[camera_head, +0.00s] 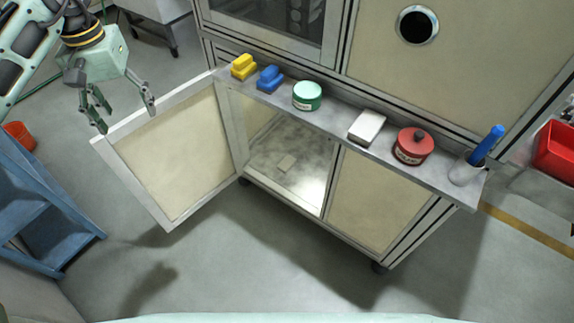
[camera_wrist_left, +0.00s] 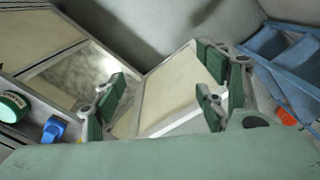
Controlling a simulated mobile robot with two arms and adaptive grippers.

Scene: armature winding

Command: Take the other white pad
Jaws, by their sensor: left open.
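A white pad (camera_head: 367,127) lies on the narrow grey shelf between the green tin and the red tin. My left gripper (camera_head: 127,118) is open and empty, by the outer top corner of the open cabinet door (camera_head: 175,155), well left of both. In the left wrist view its spread fingers (camera_wrist_left: 160,90) show in front of the door, with nothing between them. My right gripper is out of view.
The shelf (camera_head: 335,122) also holds a yellow block (camera_head: 244,66), a blue block (camera_head: 269,78), a green tin (camera_head: 307,96), a red tin (camera_head: 413,146) and a cup (camera_head: 465,172) with a blue-handled tool. Blue steps (camera_head: 40,215) stand at left. The floor in front is clear.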

